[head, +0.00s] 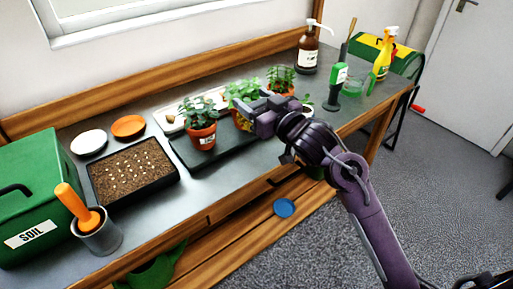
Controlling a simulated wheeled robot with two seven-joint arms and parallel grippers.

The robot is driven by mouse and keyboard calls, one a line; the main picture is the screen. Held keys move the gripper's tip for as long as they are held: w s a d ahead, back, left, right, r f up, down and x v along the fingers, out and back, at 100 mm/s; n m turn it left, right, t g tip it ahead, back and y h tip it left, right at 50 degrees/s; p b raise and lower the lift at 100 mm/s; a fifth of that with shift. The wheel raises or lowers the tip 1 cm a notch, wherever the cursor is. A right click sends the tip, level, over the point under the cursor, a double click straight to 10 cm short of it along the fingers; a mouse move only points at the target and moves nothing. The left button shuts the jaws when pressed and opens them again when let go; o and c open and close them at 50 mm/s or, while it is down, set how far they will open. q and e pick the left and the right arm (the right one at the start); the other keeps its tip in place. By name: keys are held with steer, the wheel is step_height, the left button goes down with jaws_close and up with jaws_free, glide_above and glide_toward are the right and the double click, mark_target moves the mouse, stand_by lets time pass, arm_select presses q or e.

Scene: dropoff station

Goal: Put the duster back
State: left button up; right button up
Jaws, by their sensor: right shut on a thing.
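My right gripper (262,114) reaches in from the lower right over the back middle of the bench, in front of the middle potted plant (243,91). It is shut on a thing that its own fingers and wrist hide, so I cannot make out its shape. I cannot clearly pick out the duster. My left gripper is not in view.
Potted plants (201,137) stand on a dark tray (215,156). A seed tray (133,178), a cup with an orange-handled tool (98,236) and a green soil box (35,178) fill the left. A brown pump bottle (308,56) and yellow spray bottle (384,60) stand right.

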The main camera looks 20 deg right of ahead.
step_height(320, 180, down, 10)
steer(key=shift+d+r, duration=0.1)
steer(key=shift+r, duration=0.15)
step_height(320, 180, down, 4)
steer(key=shift+r+b, duration=0.25)
steer(key=shift+b, duration=0.1)
steer(key=shift+f, duration=0.25)
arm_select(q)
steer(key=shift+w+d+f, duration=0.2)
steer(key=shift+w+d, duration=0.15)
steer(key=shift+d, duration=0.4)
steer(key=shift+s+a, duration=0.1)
arm_select(e)
steer(key=shift+f, duration=0.1)
steer(key=o, duration=0.9)
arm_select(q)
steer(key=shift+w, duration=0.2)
